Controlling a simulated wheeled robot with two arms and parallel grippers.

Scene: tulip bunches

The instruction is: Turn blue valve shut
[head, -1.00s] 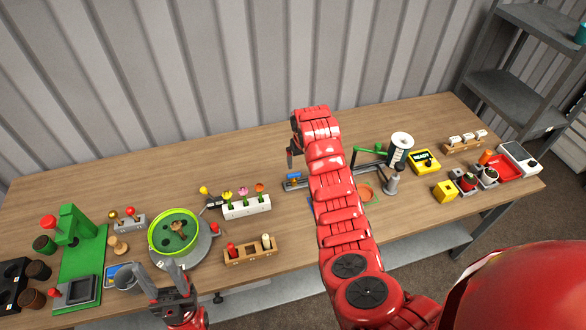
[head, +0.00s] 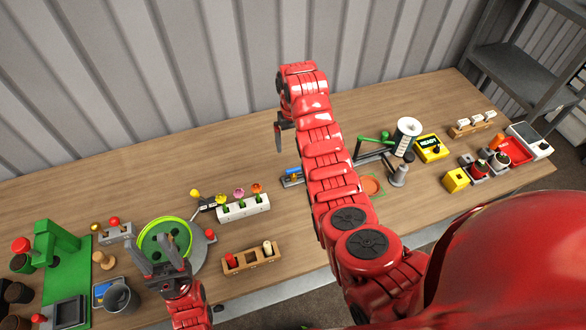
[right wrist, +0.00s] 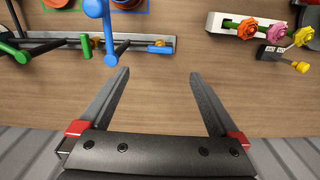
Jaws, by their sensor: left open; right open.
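A grey rail (right wrist: 140,42) in the right wrist view carries a blue lever (right wrist: 106,38) with a rounded end, and a small blue piece (right wrist: 160,49) with orange beside it. In the head view only the rail's left end shows a blue part (head: 291,171); my right arm covers the rest. My right gripper (head: 279,146) is open and empty, behind and left of the rail. In the right wrist view its fingertips (right wrist: 159,73) stand just short of the small blue piece, apart from it. My left gripper (head: 158,243) is open over the green bowl's front.
A green lever (head: 372,141) stands at the rail's right side. A white block with flowers (head: 243,208) lies left of the rail. The green bowl (head: 143,236), a wooden holder (head: 252,259) and a green press (head: 62,243) stand further left. The back of the table is clear.

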